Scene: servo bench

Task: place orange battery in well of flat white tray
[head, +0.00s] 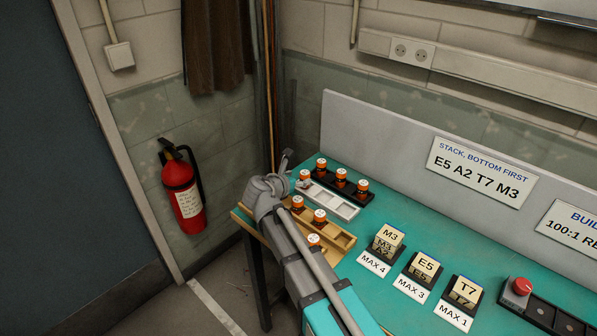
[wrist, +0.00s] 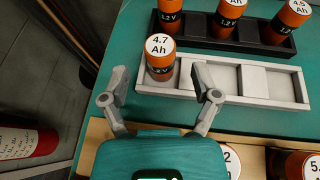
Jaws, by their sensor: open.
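An orange battery (wrist: 160,68) with a white "4.7 Ah" top stands upright at the left end of the flat white tray (wrist: 226,96), seemingly in its leftmost well. In the head view the battery (head: 305,176) is partly hidden by my gripper (head: 295,173). The white tray (head: 345,209) has its other wells empty. In the wrist view my gripper (wrist: 159,72) is open, with one finger on each side of the battery and visible gaps between. The battery's base is hard to make out.
A black tray (wrist: 255,46) behind holds several orange batteries. A wooden tray (head: 341,241) in front holds more. Labelled blocks on stands (head: 388,240) and a red button (head: 521,286) are to the right. A fire extinguisher (head: 184,191) hangs on the left wall.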

